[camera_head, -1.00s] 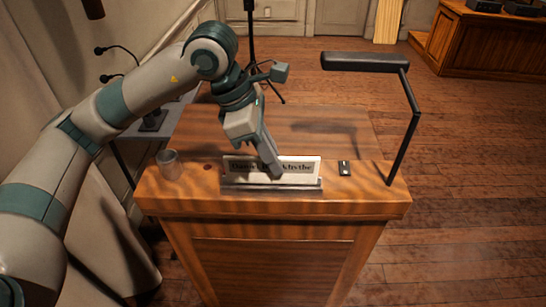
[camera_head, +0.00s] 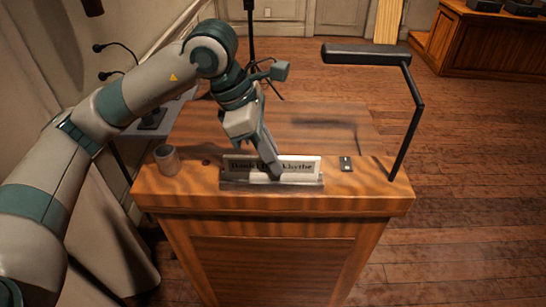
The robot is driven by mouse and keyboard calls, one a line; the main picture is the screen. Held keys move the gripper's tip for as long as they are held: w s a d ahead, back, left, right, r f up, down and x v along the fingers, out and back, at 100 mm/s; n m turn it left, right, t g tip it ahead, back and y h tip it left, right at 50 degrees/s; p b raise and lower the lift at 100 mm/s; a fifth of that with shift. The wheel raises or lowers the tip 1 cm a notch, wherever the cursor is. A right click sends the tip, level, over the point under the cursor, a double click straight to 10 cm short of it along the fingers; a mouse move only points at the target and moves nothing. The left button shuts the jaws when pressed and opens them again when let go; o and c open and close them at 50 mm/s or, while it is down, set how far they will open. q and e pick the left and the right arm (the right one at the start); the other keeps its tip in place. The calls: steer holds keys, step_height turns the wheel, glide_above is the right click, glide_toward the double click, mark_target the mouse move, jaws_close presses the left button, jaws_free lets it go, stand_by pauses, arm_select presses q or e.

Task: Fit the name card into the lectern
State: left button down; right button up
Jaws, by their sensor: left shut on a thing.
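The white name card (camera_head: 300,166) with dark lettering stands upright at the metal holder (camera_head: 240,185) along the front of the wooden lectern (camera_head: 195,203). The card's lower edge is at the holder; I cannot tell how deep it sits in it. My left gripper (camera_head: 272,170) reaches down from above and is shut on the card near its middle, hiding part of the lettering. My right gripper is not in view.
A metal cup (camera_head: 167,160) stands at the left of the lectern top. A black lamp (camera_head: 366,57) rises at the right edge. Microphones (camera_head: 118,48) stand behind left.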

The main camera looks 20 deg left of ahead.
arm_select(q)
steer(key=shift+f+b, duration=0.35)
steer(key=shift+b, duration=0.15)
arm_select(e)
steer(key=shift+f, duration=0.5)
arm_select(q)
steer(key=c, duration=1.8)
jaws_free()
steer(key=shift+r, duration=0.15)
